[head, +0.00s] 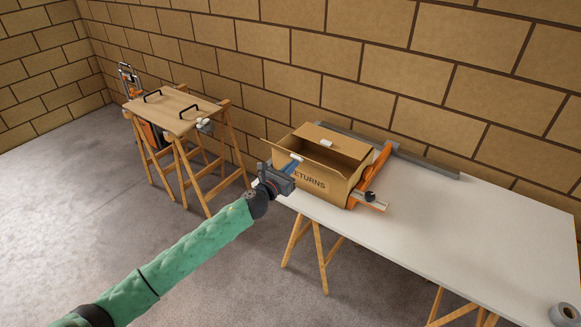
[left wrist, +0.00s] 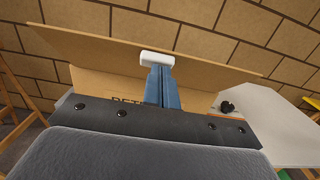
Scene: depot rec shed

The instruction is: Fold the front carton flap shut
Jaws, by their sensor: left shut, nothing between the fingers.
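The cardboard carton (head: 336,190), printed "RETURNS", stands on the white table. Its front flap (head: 320,166) is up and leans outward, and the dark inside shows behind it. The flap fills much of the left wrist view (left wrist: 215,60). A white tab (left wrist: 157,59) sits at the flap's upper edge. A second white tab (head: 326,143) shows at the carton's back. My left gripper (head: 295,160) is shut and empty, its blue fingertips at the front flap's tab; I cannot tell if they touch. My right gripper is not in view.
An orange guide (head: 374,174) with a dark knob stands against the carton's right side. A grey rail (head: 430,166) runs along the table's back. The white table (head: 455,220) is clear to the right, except a tape roll (head: 565,314). A wooden trestle bench (head: 174,110) stands left.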

